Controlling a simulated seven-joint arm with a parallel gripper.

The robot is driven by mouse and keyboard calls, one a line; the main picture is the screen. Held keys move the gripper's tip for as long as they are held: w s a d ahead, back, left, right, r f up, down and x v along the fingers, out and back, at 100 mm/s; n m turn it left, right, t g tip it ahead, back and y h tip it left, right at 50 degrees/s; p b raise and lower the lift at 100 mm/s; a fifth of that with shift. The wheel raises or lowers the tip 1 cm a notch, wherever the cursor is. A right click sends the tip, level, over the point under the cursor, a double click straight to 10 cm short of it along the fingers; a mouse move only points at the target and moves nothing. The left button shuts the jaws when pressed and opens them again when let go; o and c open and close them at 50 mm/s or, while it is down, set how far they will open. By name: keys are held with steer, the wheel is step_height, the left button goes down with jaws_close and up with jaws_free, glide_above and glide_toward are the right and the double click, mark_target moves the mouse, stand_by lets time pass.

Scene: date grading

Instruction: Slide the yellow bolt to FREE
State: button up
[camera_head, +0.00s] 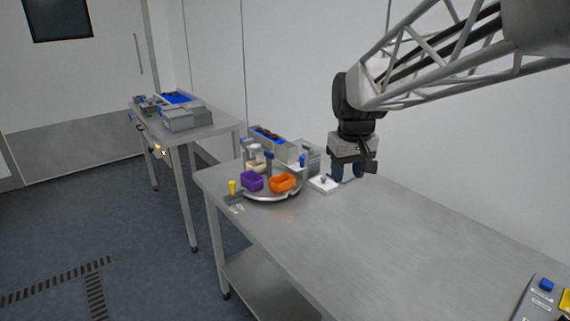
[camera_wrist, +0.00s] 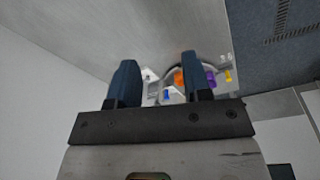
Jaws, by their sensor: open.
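The yellow bolt (camera_head: 232,187) stands upright on a small grey base at the left end of the steel table, beside the round turntable (camera_head: 270,198). In the wrist view the yellow bolt (camera_wrist: 228,76) is small, right of the fingers. The label beside its base is too small to read. My gripper (camera_head: 346,171) hangs over the table to the right of the turntable, well apart from the bolt. Its two blue fingers (camera_wrist: 160,85) are spread apart with nothing held between them.
A purple bin (camera_head: 252,181) and an orange bin (camera_head: 283,182) sit on the turntable. Blue-topped posts and a blue-lined trough (camera_head: 268,140) stand behind them. A white plate (camera_head: 323,184) lies below my gripper. The table's middle (camera_head: 370,240) is clear. A control panel (camera_head: 545,300) is at lower right.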

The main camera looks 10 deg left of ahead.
steer(key=w+a+f+n, duration=0.2)
steer(key=w+a, duration=0.5)
steer(key=w, duration=0.2)
steer(key=n+g, duration=0.2)
steer(key=n, duration=0.3)
glide_above(231, 182)
steer(key=f, duration=1.6)
steer(key=shift+d, duration=0.35)
steer(key=shift+a+f, duration=0.2)
steer(key=shift+a, duration=0.1)
steer(key=shift+f, duration=0.15)
steer(key=shift+f, duration=3.75)
